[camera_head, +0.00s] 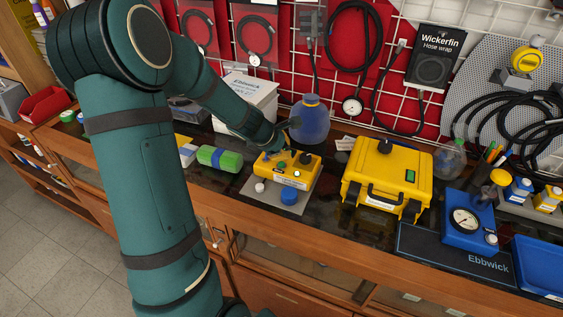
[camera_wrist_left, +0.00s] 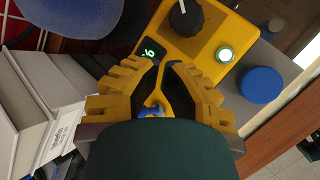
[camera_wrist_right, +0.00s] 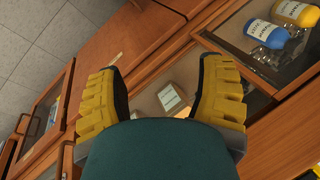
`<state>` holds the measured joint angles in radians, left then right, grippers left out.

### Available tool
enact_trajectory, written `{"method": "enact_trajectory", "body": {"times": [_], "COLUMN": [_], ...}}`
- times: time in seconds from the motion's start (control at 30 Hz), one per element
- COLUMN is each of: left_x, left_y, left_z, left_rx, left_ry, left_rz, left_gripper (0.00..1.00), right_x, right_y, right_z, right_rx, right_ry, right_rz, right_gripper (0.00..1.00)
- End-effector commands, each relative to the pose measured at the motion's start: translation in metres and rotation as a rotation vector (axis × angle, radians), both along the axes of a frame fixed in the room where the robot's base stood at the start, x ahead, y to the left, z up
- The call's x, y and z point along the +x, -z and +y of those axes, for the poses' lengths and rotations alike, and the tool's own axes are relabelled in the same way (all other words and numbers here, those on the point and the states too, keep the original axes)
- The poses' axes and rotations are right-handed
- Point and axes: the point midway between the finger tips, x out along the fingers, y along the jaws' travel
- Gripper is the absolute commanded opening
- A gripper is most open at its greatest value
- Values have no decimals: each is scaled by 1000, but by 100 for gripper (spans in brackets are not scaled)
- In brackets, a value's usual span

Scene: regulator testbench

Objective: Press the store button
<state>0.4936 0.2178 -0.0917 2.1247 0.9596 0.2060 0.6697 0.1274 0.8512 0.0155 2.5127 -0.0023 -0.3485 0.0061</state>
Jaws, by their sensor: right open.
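A yellow regulator box (camera_head: 284,180) stands on a grey plate on the bench. I cannot read any button label, so I cannot tell which is the store button. Contact cannot be told. My right gripper (camera_wrist_right: 160,85) is open and empty, away from the box, facing the cabinet front.
A blue round cap (camera_wrist_left: 261,85) sits on the plate beside the box. A yellow case (camera_head: 385,180) stands to the right, a blue flask (camera_head: 309,122) behind, a green cylinder (camera_head: 220,158) to the left. A white carton (camera_head: 250,95) stands behind my left forearm.

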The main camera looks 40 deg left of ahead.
Motion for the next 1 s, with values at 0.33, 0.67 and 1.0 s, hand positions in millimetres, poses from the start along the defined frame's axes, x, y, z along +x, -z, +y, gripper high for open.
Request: {"method": "enact_trajectory", "body": {"times": [0.33, 0.67, 1.0], "left_x": [0, 0, 0], "left_y": [-34, -49, -48], "left_z": [0, 0, 0], "left_rx": [1, 1, 0], "left_ry": [0, 0, 0], "left_rz": [-1, -1, 0], "left_gripper": [0, 0, 0], "right_x": [0, 0, 0], "right_y": [-32, -47, -45], "right_z": [0, 0, 0], "right_rx": [0, 0, 0], "right_ry": [0, 0, 0], "right_rz": [0, 0, 0], "right_gripper": [68, 68, 68]}}
